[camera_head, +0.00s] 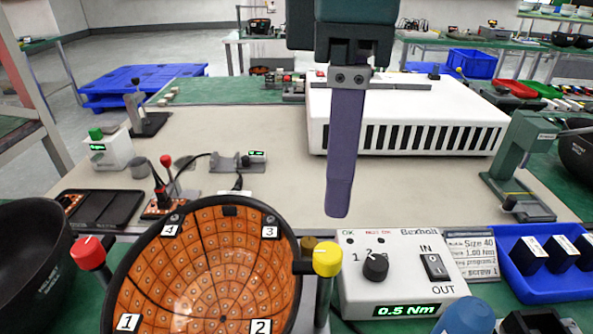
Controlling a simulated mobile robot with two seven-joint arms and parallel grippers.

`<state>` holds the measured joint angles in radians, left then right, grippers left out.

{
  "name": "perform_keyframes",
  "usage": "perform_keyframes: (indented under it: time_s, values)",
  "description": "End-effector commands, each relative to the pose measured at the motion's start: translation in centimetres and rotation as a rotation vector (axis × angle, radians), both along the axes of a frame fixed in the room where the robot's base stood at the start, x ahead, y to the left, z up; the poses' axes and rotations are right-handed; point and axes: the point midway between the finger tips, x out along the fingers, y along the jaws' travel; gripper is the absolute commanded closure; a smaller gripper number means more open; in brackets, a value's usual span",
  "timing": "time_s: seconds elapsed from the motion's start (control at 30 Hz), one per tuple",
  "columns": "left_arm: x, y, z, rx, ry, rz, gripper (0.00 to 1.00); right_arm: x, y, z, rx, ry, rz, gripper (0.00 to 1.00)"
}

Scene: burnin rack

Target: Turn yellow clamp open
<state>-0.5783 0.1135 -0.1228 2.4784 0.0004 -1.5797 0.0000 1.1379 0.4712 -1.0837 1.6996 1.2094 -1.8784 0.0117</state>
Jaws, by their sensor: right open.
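The yellow clamp (327,259) is a round yellow knob on a dark post at the right rim of the orange-lined black bowl (222,265). A dark arm joins it to the bowl's rim. My right gripper (338,205) hangs down from the top, with its purple finger above the yellow knob and apart from it. The gripper is seen edge-on, so one finger hides the other; it is open and holds nothing that I can see. My left gripper is not in view.
A red-knobbed clamp (88,252) stands at the bowl's left. The white Bexholt torque box (398,275) is close on the yellow clamp's right, then a blue bin (550,292). A black bowl (35,265) is at far left. Bare beige mat (270,180) lies behind.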

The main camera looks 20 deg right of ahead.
Motion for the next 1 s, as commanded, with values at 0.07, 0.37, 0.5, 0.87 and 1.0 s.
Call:
perform_keyframes:
  time_s: [0.07, 0.37, 0.5, 0.87, 1.0]
  values:
    - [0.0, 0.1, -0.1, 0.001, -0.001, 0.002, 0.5, 0.0, -0.1, -0.7, -0.002, 0.002, -0.001, 0.33]
    - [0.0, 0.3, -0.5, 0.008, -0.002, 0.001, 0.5, -0.1, -0.1, -6.1, -0.003, 0.004, -0.001, 0.33]
    - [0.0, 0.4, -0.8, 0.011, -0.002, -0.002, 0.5, 0.0, -0.1, -8.3, -0.001, 0.002, 0.0, 0.33]
    - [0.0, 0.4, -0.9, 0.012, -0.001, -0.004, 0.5, 0.0, -0.1, -9.7, 0.0, -0.002, 0.0, 0.33]
    - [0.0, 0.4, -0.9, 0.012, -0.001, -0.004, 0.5, 0.0, -0.1, -9.7, -0.001, -0.002, 0.0, 0.39]
